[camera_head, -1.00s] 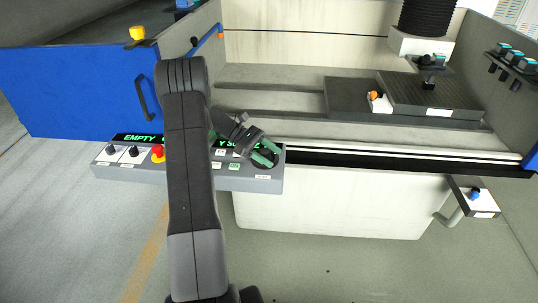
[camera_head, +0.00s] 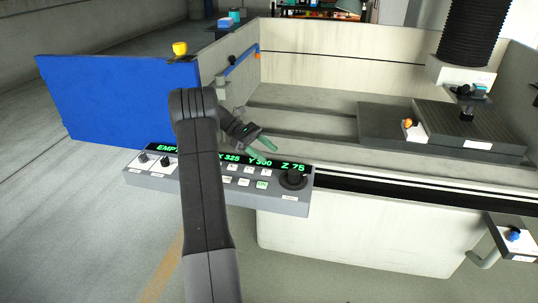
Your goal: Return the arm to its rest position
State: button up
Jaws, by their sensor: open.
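My arm (camera_head: 205,190) rises from the bottom of the head view and bends at the top. My gripper (camera_head: 262,151) points to the lower right, its green fingers apart with nothing seen between them. It shows in front of the upper edge of the grey control panel (camera_head: 222,198), near the green display. Whether it touches the panel cannot be told. The display reads "X 325 Y 300 Z 75"; my arm hides part of the panel.
A blue door (camera_head: 115,100) with a yellow knob (camera_head: 180,48) stands at the left. The machine tank (camera_head: 330,70) holds a dark table block (camera_head: 470,130) under a black bellows column (camera_head: 470,30). A small shelf with a blue knob (camera_head: 514,234) juts out at the lower right. The floor at left is clear.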

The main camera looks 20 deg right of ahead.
aim_at(293, 171)
jog(key=shift+s, duration=0.1)
dwell(0.3)
jog(key=p+x, duration=0.1)
jog(key=x, duration=1.3)
jog(key=shift+d+r, duration=0.1)
jog(key=shift+r, duration=0.05)
jog(key=shift+h, duration=0.3)
jog(key=shift+w+r, duration=0.1)
jog(key=shift+w, duration=0.1)
